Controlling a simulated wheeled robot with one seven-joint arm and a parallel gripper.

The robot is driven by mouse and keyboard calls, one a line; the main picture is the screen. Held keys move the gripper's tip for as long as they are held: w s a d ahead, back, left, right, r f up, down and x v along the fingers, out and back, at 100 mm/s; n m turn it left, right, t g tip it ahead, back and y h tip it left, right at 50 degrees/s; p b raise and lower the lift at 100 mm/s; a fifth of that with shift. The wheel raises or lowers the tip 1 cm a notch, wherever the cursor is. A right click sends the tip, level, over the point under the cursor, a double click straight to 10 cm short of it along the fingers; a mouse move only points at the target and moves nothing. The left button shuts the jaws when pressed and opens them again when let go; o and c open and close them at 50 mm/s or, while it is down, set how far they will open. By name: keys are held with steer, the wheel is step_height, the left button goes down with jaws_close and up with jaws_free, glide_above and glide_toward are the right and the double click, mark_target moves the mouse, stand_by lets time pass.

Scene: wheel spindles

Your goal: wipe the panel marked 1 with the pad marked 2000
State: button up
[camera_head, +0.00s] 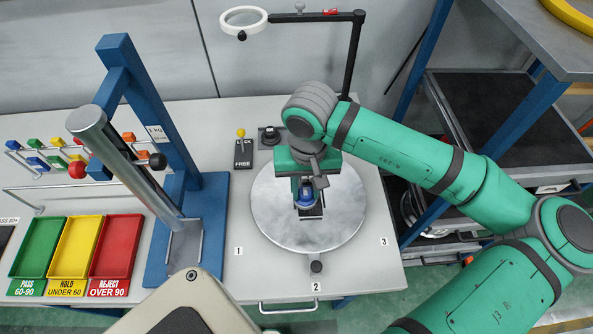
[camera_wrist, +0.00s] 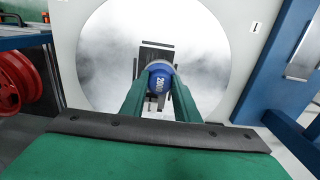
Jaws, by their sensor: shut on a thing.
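My gripper (camera_head: 306,188) is shut on the blue knob of the pad marked 2000 (camera_wrist: 160,79). In the wrist view the number faces the camera between the green fingers. A dark rectangular plate (camera_wrist: 154,56) shows around the knob. The pad is over the middle of a round silver metal disc (camera_head: 275,212); I cannot tell whether it touches. The disc has cloudy grey smudges, seen in the wrist view (camera_wrist: 108,60). The mark 1 (camera_head: 238,251) is on the table left of the disc, with marks 2 (camera_head: 316,287) and 3 (camera_head: 384,241) around it.
A blue press-like stand (camera_head: 214,225) is close left of the disc. Green, yellow and red trays (camera_head: 117,247) lie beyond it. A LOCK/FREE lever (camera_head: 242,150) and a lamp post (camera_head: 353,60) stand behind. A blue-framed shelf (camera_head: 510,115) is at right.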

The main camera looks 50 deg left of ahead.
steer(key=shift+s+a, duration=0.25)
steer(key=shift+s, duration=0.05)
steer(key=shift+s+a+r, duration=0.1)
steer(key=shift+s+r, duration=0.05)
steer(key=shift+s, duration=0.05)
steer(key=shift+w+r, duration=0.2)
steer(key=shift+r, duration=3.7)
